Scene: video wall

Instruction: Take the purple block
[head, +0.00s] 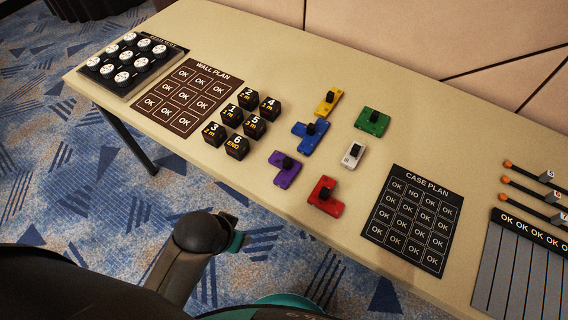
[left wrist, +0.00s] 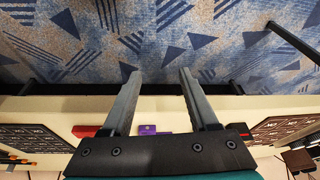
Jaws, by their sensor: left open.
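The purple block (head: 285,170) lies on the table near its front edge, with a black knob on top. It also shows in the left wrist view as a small purple patch (left wrist: 148,130) beyond the base of the fingers. My left gripper (left wrist: 160,74) is open and empty. Its fingers are seen against the carpet, in front of the table edge and apart from the block. My left arm shows in the head view below the table, but its fingers are not clear there. My right gripper is not in view.
Around the purple block lie a blue block (head: 311,135), a red block (head: 326,196), a white block (head: 353,155), a yellow block (head: 328,102) and a green block (head: 372,121). Black numbered cubes (head: 237,147) stand to its left. A case plan board (head: 412,218) lies to the right.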

